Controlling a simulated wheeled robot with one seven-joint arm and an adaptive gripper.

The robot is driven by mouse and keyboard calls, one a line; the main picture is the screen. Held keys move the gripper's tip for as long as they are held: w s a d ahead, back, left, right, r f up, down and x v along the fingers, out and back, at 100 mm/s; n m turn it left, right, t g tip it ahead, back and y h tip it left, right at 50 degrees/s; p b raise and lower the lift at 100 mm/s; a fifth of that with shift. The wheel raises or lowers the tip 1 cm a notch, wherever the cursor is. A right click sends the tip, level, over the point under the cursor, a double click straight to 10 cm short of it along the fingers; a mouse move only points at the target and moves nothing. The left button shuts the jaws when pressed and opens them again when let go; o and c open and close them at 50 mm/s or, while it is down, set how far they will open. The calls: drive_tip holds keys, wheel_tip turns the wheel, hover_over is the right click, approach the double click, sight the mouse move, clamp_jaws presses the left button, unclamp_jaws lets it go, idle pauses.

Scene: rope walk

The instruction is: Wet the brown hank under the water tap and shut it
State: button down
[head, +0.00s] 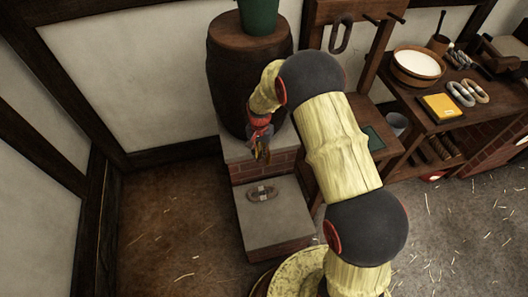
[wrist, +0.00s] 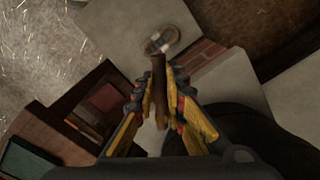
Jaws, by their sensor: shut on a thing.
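The brown hank (head: 262,194), an oval coil with a pale band, lies on the low grey stone step (head: 282,222) in front of the barrel. It also shows in the wrist view (wrist: 172,37) at the top. My gripper (head: 261,150) is at the front of the dark barrel (head: 228,80), above and behind the hank. In the wrist view my gripper (wrist: 159,98) is shut on a brown wooden piece (wrist: 158,68), which looks like the water tap's handle. The tap's spout is hidden by the fingers, and I cannot make out any water stream.
A green bucket (head: 259,15) stands on the barrel. A dark hank (head: 341,34) hangs on a wooden rack at the right. A bench farther right holds a white-filled bowl (head: 418,65), a yellow book (head: 439,107) and pale hanks (head: 461,94).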

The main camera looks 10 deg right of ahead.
drive_tip(key=shift+w+a+m, duration=0.3)
drive_tip(key=shift+a+m, duration=0.05)
drive_tip(key=shift+m, duration=0.55)
drive_tip(key=c, duration=1.9)
unclamp_jaws()
drive_tip(key=shift+o, duration=0.4)
wheel_tip(320, 180, up, 12)
